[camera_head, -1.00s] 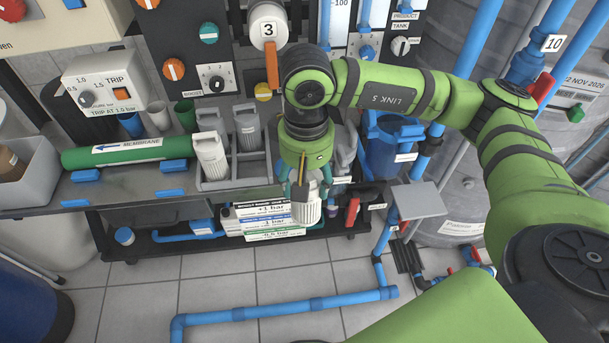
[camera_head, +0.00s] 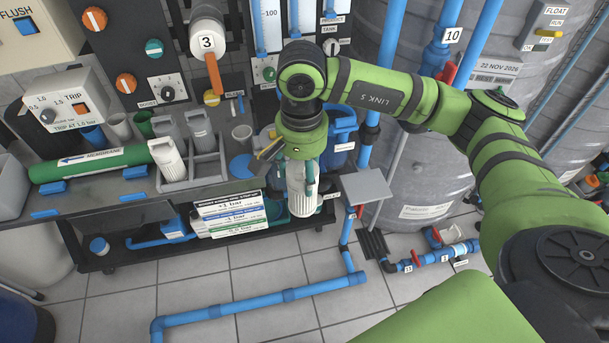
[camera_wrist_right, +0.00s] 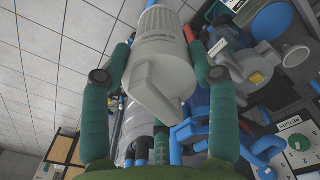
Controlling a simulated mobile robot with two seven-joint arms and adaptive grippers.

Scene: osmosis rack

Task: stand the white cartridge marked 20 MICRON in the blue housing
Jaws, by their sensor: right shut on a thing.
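My right gripper (camera_head: 297,176) is shut on a white ribbed cartridge (camera_head: 303,201), which hangs below it in front of the bench. In the right wrist view the cartridge (camera_wrist_right: 160,55) sits between the two green fingers, its grey handle end toward the camera. Its print is too small and inverted to read surely. A blue vessel (camera_head: 340,158) with a white label, which looks like the housing, stands just behind and right of the gripper. It is partly hidden, and its inside does not show. My left gripper is not in view.
A green membrane tube (camera_head: 90,163) lies to the left. A blue disc (camera_head: 241,167) and a grey cup (camera_head: 242,137) are near the rack. A grey plate (camera_head: 366,187) sticks out at right.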

